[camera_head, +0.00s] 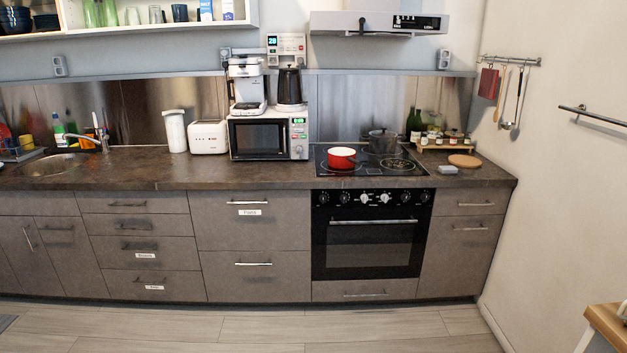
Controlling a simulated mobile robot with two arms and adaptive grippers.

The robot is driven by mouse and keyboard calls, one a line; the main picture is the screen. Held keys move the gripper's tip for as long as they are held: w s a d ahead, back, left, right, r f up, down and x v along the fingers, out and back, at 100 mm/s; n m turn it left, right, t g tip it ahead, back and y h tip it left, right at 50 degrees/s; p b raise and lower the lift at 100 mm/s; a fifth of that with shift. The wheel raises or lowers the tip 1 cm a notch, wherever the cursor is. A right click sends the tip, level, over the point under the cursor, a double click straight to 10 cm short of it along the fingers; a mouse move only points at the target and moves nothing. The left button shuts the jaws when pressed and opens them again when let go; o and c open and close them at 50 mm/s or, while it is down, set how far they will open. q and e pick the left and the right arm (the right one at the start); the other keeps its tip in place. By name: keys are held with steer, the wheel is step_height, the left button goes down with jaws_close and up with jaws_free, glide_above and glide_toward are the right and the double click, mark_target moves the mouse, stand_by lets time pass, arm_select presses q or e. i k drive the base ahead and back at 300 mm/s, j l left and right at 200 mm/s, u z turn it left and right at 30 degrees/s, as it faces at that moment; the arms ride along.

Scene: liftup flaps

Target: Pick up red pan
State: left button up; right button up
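The red pan (341,159) is a small round pan with a pale inside. It sits upright on the front left part of the black cooktop (366,171), above the oven. A dark pot (382,142) stands behind it and to the right. Neither of my grippers shows in the head view, so I cannot see how they stand relative to the pan. Whether the pan has a handle on its hidden side I cannot tell.
A white microwave (268,139) with a coffee machine on top stands left of the cooktop. A wooden board (465,161) and a rack of jars (441,142) are on the right. The range hood (378,24) hangs above. The wooden floor (250,330) in front is clear.

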mark_target(338, 158)
steer(key=i+u, duration=0.15)
steer(key=i, duration=0.45)
steer(key=i+u, duration=0.2)
steer(key=i, duration=0.4)
steer(key=i+l+u, duration=0.15)
steer(key=i, duration=0.45)
